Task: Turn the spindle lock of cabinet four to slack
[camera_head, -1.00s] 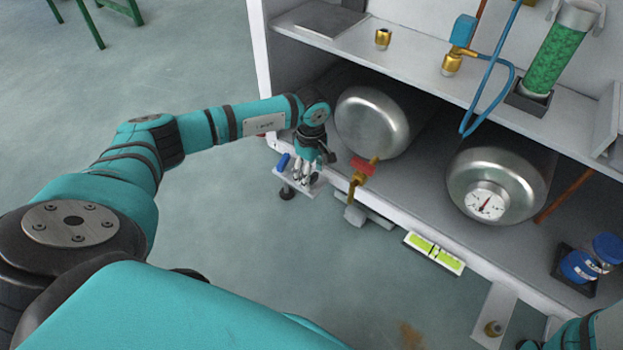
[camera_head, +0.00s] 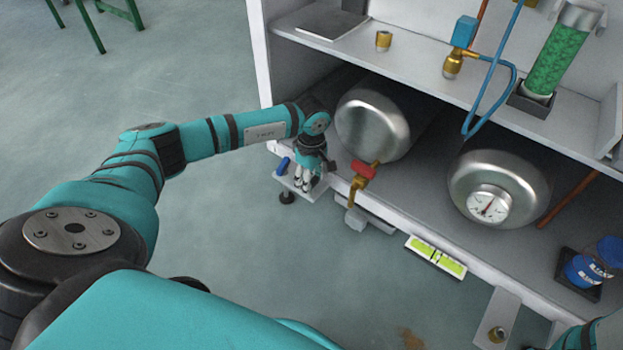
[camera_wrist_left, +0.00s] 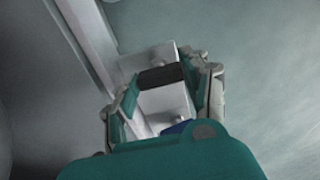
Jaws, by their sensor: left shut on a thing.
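My left gripper (camera_head: 303,183) is at the small pale bracket (camera_head: 311,192) at the cabinet's lower left corner. A blue part (camera_head: 283,165) shows at the bracket's left side, beside the gripper, and a dark foot (camera_head: 287,197) is below it. My right gripper is out of view.
Just right of my gripper are a silver tank (camera_head: 373,125) and a red-handled brass valve (camera_head: 363,171). Further right are a spirit level (camera_head: 436,257), a tank with a gauge (camera_head: 488,205) and another bracket (camera_head: 508,312).

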